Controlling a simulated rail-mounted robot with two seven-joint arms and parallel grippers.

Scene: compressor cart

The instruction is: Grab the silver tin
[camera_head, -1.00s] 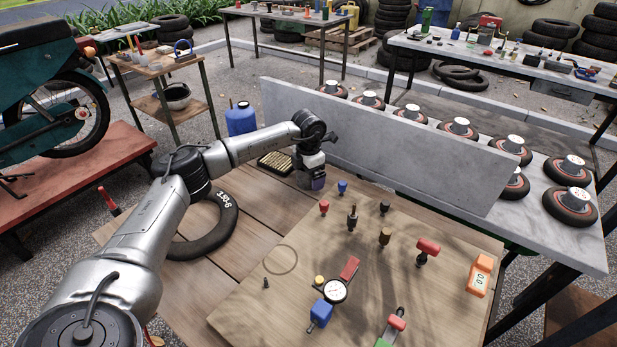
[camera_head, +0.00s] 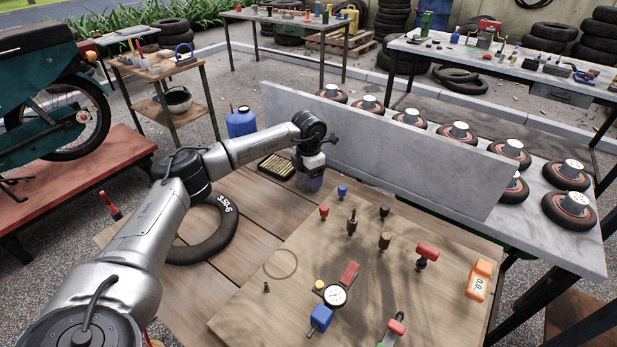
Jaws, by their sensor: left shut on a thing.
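My left arm comes in from the left, and my left gripper (camera_head: 312,175) points down at the far edge of the wooden table, beside the grey upright panel. It is shut on a small, greyish-purple thing (camera_head: 313,185) that shows just under it. The gripper covers most of this thing, so I cannot tell for sure whether it is the silver tin. No other silver tin stands out on the table. My right gripper is not in view.
A tyre (camera_head: 205,232) and a dark tray of small brass-coloured parts (camera_head: 277,166) lie near my left arm. A wooden board (camera_head: 390,285) to the right holds a dial gauge (camera_head: 334,296) and several small tools. The grey panel (camera_head: 390,150) blocks the far side.

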